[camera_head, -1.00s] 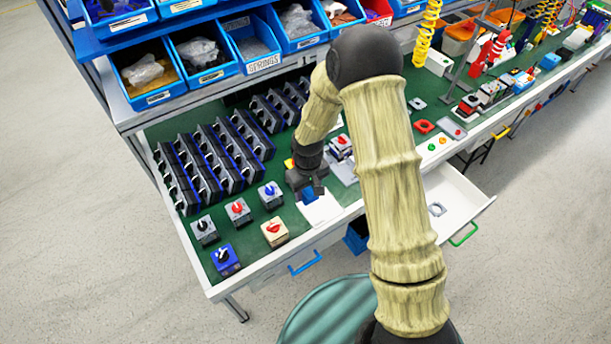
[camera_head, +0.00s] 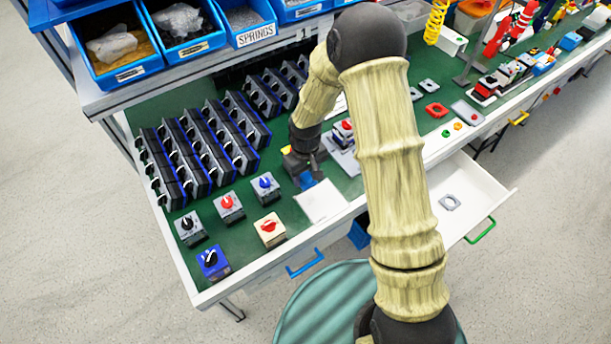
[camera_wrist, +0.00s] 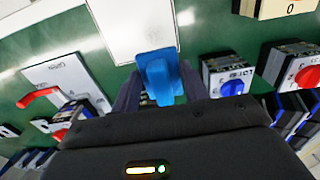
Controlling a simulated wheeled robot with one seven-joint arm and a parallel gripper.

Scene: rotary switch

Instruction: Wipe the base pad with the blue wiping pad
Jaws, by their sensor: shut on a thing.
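The base pad (camera_head: 322,203) is a flat white square on the green bench top, near the front edge in the head view. It also shows at the top of the wrist view (camera_wrist: 130,25). My gripper (camera_head: 306,168) points down at the pad's far left edge, shut on the blue wiping pad (camera_wrist: 160,72). In the head view the wiping pad (camera_head: 305,181) shows just under the fingers, by the base pad's far edge. In the wrist view it overlaps the near edge of the base pad. I cannot tell whether the two touch.
Rotary switches with blue (camera_head: 265,186), red (camera_head: 229,207) and black (camera_head: 189,229) knobs stand left of the base pad. A beige switch (camera_head: 269,230) and a blue one (camera_head: 213,262) stand nearer the front. An open drawer (camera_head: 470,192) juts out at right.

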